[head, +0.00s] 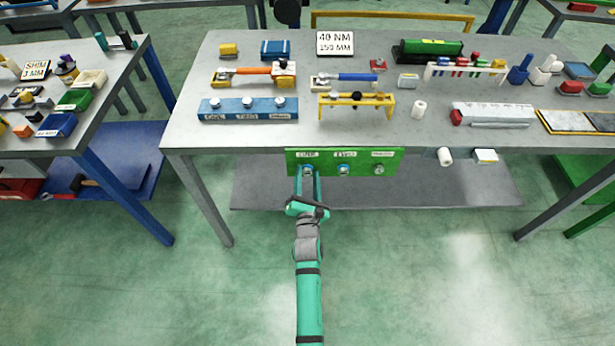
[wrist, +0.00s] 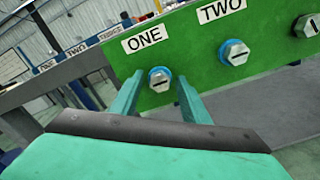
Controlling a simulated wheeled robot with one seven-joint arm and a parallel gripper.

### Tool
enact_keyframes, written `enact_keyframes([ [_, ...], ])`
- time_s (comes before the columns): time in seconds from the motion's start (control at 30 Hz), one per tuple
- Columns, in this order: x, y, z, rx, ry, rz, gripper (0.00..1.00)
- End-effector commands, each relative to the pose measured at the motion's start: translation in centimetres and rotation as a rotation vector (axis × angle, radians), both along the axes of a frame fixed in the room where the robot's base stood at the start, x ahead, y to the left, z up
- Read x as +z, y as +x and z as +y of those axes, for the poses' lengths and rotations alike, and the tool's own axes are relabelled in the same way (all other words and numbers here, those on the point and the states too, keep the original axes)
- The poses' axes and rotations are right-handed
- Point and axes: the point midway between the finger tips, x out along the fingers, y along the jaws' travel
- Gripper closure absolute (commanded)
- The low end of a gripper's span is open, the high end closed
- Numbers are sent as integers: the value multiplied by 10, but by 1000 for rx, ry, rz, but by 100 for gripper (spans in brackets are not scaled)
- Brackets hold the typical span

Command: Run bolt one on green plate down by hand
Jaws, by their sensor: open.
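The green plate (head: 325,163) is upright along the front edge of the bench, with bolt heads under labels ONE, TWO and a third that is hard to read. Bolt one (wrist: 160,79) is a silver hex head with a dark slot and a blue ring behind it. My gripper (head: 307,172) is at the plate's left end. In the wrist view my gripper (wrist: 157,92) is open, one finger on each side of bolt one, with a visible gap to the head. Bolt two (wrist: 234,52) is to the right, also with a blue ring; the third bolt (wrist: 306,26) is at the edge.
A blue block (head: 248,115) with several labelled bolts lies on the bench behind the plate. The left table (head: 105,97) is crowded. The floor in front is clear.

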Motion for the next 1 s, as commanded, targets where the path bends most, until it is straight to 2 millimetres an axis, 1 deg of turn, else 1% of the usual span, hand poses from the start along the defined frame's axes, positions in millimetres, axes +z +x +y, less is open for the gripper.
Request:
enact_keyframes([
  [0.13,0,0,0,0,0,0,58],
  [0.17,0,0,0,0,0,0,63],
  [0.2,0,0,0,0,0,0,72],
  [0.27,0,0,0,0,0,0,86],
  [0.3,0,0,0,0,0,0,96],
  [0.33,0,0,0,0,0,0,99],
  [0.67,0,0,0,0,36,0,99],
  [0.87,-1,-1,0,1,139,1,99],
  [1.0,-1,-1,0,1,252,1,99],
])
